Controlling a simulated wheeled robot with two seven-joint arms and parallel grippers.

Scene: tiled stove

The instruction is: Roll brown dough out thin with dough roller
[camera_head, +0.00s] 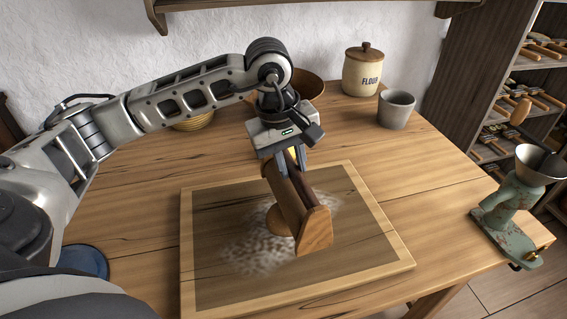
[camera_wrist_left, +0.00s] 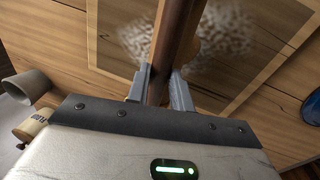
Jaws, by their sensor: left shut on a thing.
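My left gripper (camera_head: 290,160) is shut on the dough roller (camera_head: 289,205), gripping the upper bar of its wooden frame. The roller is held over the wooden board (camera_head: 368,274); I cannot tell whether it touches the board. The brown dough (camera_head: 277,222) is a rounded lump on the flour patch, largely hidden by the roller. In the left wrist view the roller's dark bar (camera_wrist_left: 174,40) runs up from between the fingers (camera_wrist_left: 158,88), and a bit of the dough (camera_wrist_left: 213,47) shows beside it. My right gripper is not in view.
White flour (camera_head: 245,250) covers the board's middle. Behind it stand a brown bowl (camera_head: 307,83), a flour jar (camera_head: 362,72) and a grey cup (camera_head: 396,109). A green grinder (camera_head: 510,205) is at the table's right edge. A blue dish (camera_head: 84,261) lies left. The table right of the board is clear.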

